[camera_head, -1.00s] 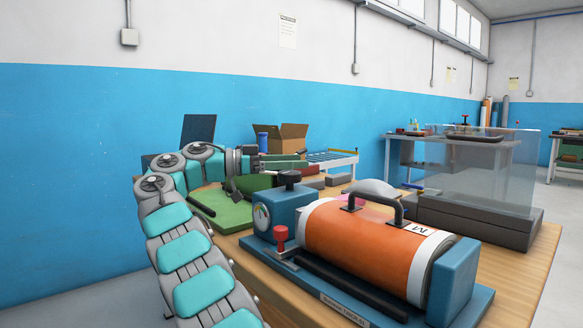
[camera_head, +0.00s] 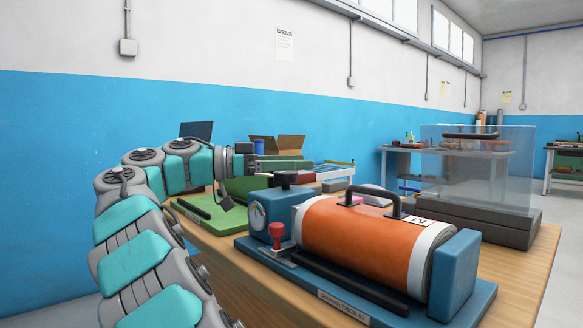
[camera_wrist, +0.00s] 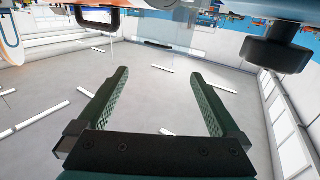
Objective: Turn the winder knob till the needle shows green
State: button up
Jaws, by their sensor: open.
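The winder is a blue-ended device with an orange cylinder (camera_head: 365,235) on a blue base, on the wooden table. Its black knob (camera_head: 285,179) sits on top of the left blue block. The round gauge (camera_head: 257,216) is on that block's left face; its needle is too small to read. My gripper (camera_head: 298,165) is at the knob's height or slightly above and appears beyond it, partly hidden. In the wrist view my gripper (camera_wrist: 158,72) is open with nothing between its dark green fingers. The black knob (camera_wrist: 275,52) shows at upper right, apart from the fingers.
A red-topped plunger (camera_head: 277,232) stands in front of the gauge block. A black carrying handle (camera_head: 370,190) arches over the cylinder. A green mat (camera_head: 205,212) lies left of the device. A cardboard box (camera_head: 290,145) stands behind, and a clear case (camera_head: 480,165) at right.

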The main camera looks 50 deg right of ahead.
jog(key=shift+s+a+r+b, duration=0.2)
jog(key=shift+s+a+b, duration=0.15)
jog(key=shift+s+a, duration=1.35)
jog(key=shift+s+d, duration=0.1)
